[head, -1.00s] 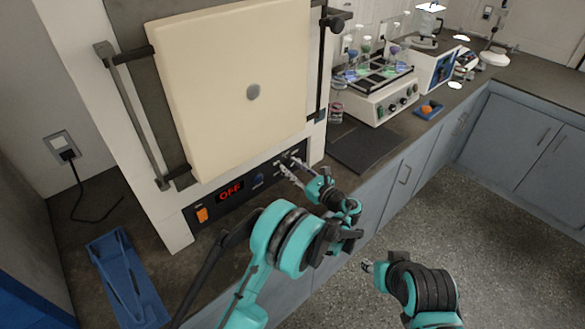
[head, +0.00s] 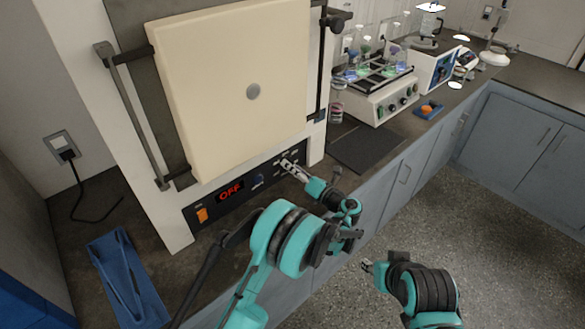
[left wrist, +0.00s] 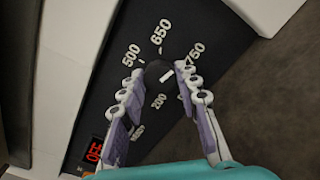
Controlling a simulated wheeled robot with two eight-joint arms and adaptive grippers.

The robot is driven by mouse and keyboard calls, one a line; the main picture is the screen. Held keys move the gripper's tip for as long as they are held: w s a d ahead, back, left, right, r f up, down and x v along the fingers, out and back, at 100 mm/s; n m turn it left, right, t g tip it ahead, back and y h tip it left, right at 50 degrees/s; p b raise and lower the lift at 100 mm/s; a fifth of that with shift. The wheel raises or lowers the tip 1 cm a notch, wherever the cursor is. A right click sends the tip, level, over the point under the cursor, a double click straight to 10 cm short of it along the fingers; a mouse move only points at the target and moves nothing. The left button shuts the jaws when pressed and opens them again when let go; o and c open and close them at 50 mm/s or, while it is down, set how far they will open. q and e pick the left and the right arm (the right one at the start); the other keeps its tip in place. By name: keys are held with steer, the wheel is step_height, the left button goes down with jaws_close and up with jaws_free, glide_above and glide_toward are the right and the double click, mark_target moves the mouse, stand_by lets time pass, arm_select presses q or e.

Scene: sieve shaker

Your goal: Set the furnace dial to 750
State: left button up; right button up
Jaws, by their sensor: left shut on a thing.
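The furnace (head: 120,80) stands at the left with its cream door shut. Its black control panel (head: 215,212) has a red display (head: 230,191) reading OFF. The dark round dial (left wrist: 156,70) shows in the left wrist view, with 500, 650 and 750 printed around it. Its white mark (left wrist: 167,75) lies on the dial's right side, slanting up toward the 750 label (left wrist: 196,53). My left gripper (head: 285,163) is shut on the dial, one finger on each side; its fingertips also show in the left wrist view (left wrist: 160,66). My right gripper (head: 367,266) hangs over the floor, away from the furnace.
An orange switch (head: 202,214) sits on the panel's left end. A blue tray (head: 128,280) lies on the counter at the left. A shaker with flasks (head: 385,100) and a dark mat (head: 364,148) are right of the furnace. The floor at the right is clear.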

arm_select(q)
steer(key=shift+m, duration=1.3)
steer(key=o, duration=1.2)
steer(key=shift+c, duration=0.2)
